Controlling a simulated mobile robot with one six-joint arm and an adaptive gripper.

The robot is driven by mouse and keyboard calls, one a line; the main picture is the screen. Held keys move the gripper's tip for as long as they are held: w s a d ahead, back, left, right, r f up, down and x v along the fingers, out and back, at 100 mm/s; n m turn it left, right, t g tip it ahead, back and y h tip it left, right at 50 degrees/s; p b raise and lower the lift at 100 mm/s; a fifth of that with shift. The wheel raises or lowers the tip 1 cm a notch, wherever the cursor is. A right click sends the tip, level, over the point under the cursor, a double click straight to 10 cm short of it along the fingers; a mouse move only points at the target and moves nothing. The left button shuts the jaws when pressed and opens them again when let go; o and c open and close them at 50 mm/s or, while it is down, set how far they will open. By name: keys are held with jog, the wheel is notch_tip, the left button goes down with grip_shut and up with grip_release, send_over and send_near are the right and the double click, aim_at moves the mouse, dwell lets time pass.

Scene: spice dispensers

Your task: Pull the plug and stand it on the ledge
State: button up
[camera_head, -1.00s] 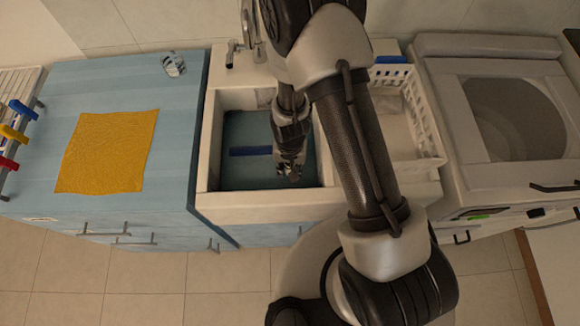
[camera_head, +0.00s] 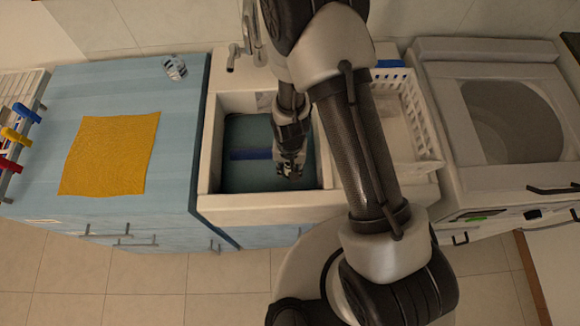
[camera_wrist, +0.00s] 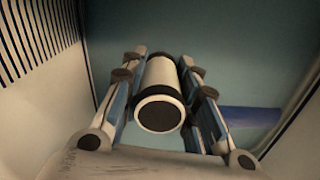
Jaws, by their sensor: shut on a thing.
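The plug (camera_wrist: 160,100) is a white cylinder with black bands and a dark round end, seen in the wrist view. My gripper (camera_wrist: 158,72) is shut on it, with a finger along each side. In the head view my gripper (camera_head: 290,171) points down inside the sink basin (camera_head: 205,160), near its front right corner. The plug is mostly hidden by the gripper there. I cannot tell whether the plug touches the basin floor. The sink's pale front ledge (camera_head: 270,207) runs just in front of the basin and looks bare.
A dark blue bar (camera_head: 245,155) lies in the basin. A tap (camera_head: 232,58) stands behind it. A white basket (camera_head: 418,110) is to the right, partly behind my arm. A yellow cloth (camera_head: 110,155) and a glass (camera_head: 174,68) are on the blue counter at left.

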jog(key=shift+r+p, duration=1)
jog(key=shift+r, duration=0.7)
